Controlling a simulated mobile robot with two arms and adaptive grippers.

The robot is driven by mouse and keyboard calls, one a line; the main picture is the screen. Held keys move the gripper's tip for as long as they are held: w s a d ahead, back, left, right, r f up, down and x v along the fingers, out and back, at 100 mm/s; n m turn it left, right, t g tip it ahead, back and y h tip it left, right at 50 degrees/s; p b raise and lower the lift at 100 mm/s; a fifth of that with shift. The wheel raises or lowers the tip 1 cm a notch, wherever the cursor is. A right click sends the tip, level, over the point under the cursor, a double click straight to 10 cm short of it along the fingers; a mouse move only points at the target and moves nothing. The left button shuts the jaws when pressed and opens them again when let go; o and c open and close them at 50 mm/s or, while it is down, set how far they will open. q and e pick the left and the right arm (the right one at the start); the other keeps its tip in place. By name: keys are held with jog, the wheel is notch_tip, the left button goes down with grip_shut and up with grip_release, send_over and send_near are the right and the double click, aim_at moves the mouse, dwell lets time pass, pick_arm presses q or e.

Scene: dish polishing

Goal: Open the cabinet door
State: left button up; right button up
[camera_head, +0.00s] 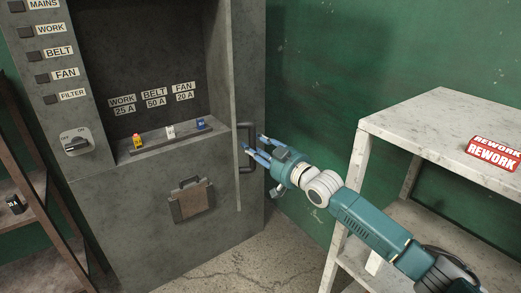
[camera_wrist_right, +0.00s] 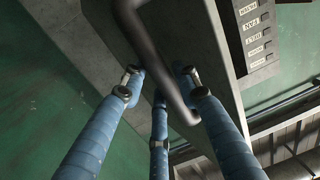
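The grey cabinet (camera_head: 110,235) stands at the left and centre in the head view, with an open recess showing fuses inside. A dark bar handle (camera_head: 243,160) is on the grey panel at the recess's right side; it also shows in the wrist view (camera_wrist_right: 150,45). I cannot tell exactly how far the door stands open. My right gripper (camera_head: 256,147), with blue fingers, is just right of the handle. In the wrist view its fingers (camera_wrist_right: 160,80) are spread, with the handle bar crossing between or in front of them; contact is unclear. My left gripper is not in view.
A dark rack (camera_head: 30,180) is at the far left.

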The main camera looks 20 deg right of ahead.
jog(key=v, duration=1.2)
